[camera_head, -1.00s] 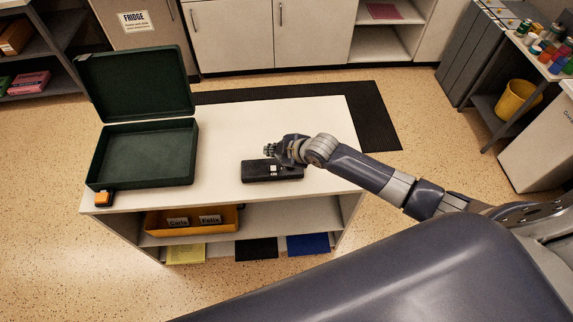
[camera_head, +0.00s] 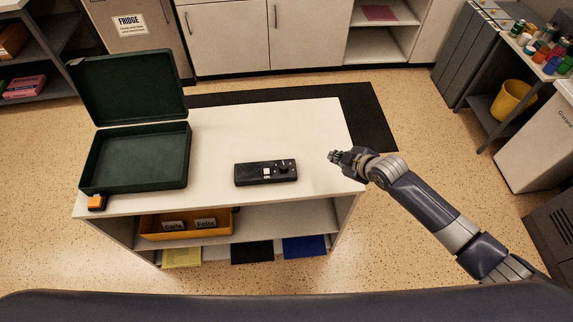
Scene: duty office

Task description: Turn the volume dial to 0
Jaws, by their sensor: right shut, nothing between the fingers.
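A flat black device (camera_head: 252,174) lies on the white table top, near its front edge and right of the middle. On its right part are a dark knob (camera_head: 283,168) and small light marks, with a white patch (camera_head: 267,173) beside them. The dial's exact setting is too small to read. My right gripper (camera_head: 334,157) is shut and empty. It is to the right of the device, clear of it, near the table's right edge. My left gripper is not in view.
An open dark green case (camera_head: 137,157) stands on the table's left side, with a small orange object (camera_head: 97,202) at the front left corner. The table top (camera_head: 225,135) is bare between case and device. A shelf below holds an orange tray (camera_head: 150,228).

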